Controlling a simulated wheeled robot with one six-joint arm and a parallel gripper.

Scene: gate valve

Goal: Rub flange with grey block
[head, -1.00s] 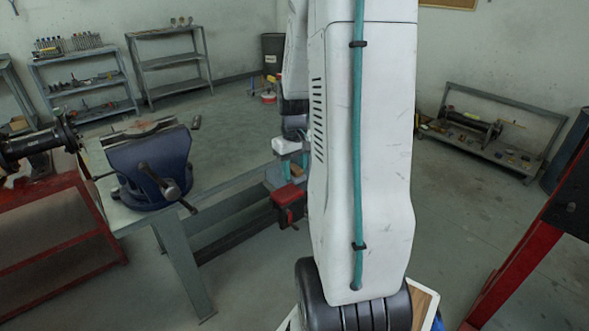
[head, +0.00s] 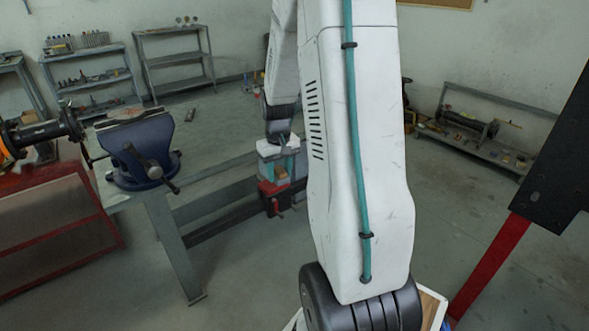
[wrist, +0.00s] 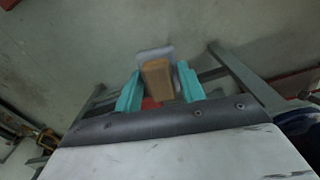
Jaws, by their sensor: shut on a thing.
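My gripper (head: 280,168) has teal fingers and is shut on the grey block (wrist: 168,53). In the wrist view the block shows a grey body with a tan face, between the two teal fingers (wrist: 160,92). In the head view the block is small and only partly visible.
A red object (head: 273,192) is just below the gripper. Shelves (head: 180,60) line the back wall. A red-legged dark structure (head: 560,150) stands at the right. Open floor lies in front.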

